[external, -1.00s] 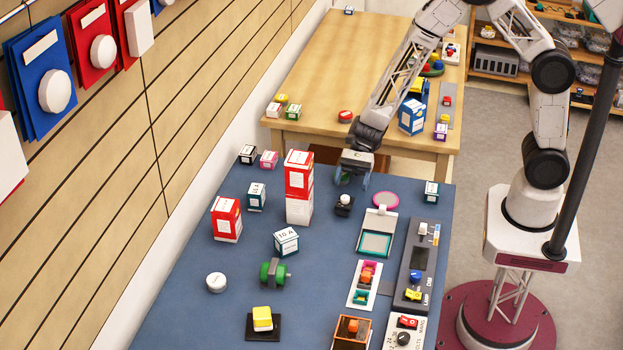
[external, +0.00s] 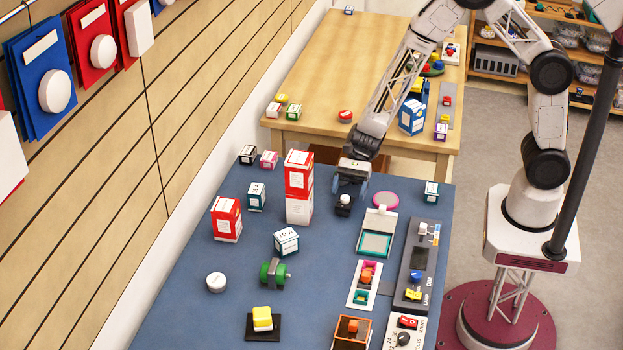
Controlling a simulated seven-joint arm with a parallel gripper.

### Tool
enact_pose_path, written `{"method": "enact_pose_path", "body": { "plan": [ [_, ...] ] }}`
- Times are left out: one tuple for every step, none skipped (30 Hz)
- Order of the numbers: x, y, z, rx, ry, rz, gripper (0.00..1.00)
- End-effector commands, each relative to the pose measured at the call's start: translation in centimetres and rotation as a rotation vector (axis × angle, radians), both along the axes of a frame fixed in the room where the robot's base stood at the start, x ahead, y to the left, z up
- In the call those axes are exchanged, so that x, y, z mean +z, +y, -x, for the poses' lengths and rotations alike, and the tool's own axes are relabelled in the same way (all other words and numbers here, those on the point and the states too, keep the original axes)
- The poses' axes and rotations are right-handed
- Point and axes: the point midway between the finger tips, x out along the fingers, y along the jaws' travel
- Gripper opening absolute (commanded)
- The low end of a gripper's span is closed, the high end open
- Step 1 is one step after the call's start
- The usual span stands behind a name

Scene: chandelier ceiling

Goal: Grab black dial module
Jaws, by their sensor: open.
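The gripper's two fingers point down, one on each side of the knob's upper area. I cannot tell whether they touch it. A white panel with a black dial (external: 403,339) is at the bottom edge of the view, far from my gripper.
Stacked red and white boxes (external: 299,175) stand close left of my gripper. A pink disc (external: 386,200) and a teal-framed tray (external: 375,244) lie to the right. The blue table (external: 325,270) is bare in front of the module. A wooden table (external: 330,60) stands behind.

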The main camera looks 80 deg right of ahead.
Motion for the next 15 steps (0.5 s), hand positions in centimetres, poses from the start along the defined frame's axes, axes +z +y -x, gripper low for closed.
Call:
{"method": "enact_pose_path", "body": {
  "plan": [
    [-0.2, 0.4, 0.0, 0.002, 0.001, 0.0, 0.79],
    [-0.2, 0.7, 0.0, 0.003, 0.0, 0.0, 0.79],
    [-0.4, 1.0, 0.0, 0.002, 0.0, 0.0, 0.79],
    [-0.5, 1.3, -0.1, 0.002, 0.0, 0.0, 0.79],
    [-0.6, 1.6, -0.1, 0.001, -0.001, 0.0, 0.79],
    [-0.7, 2.0, -0.1, 0.002, 0.0, 0.0, 0.79],
    [-0.8, 2.3, -0.1, 0.003, -0.001, 0.0, 0.79],
    [-0.9, 2.6, -0.1, 0.004, -0.001, 0.0, 0.79],
    [-1.1, 2.9, -0.2, 0.002, 0.0, 0.0, 0.79],
    [-1.2, 3.1, -0.2, 0.001, -0.001, 0.0, 0.79],
    [-1.3, 3.3, -0.2, 0.001, 0.0, 0.0, 0.79],
    [-1.4, 3.6, -0.2, 0.001, 0.0, 0.001, 0.79],
    [-1.5, 3.8, -0.2, 0.001, 0.0, 0.001, 0.79],
    [-1.5, 3.9, -0.2, 0.001, 0.0, 0.001, 0.79],
    [-1.6, 4.1, -0.2, 0.001, 0.0, 0.001, 0.79]
  ]
}}
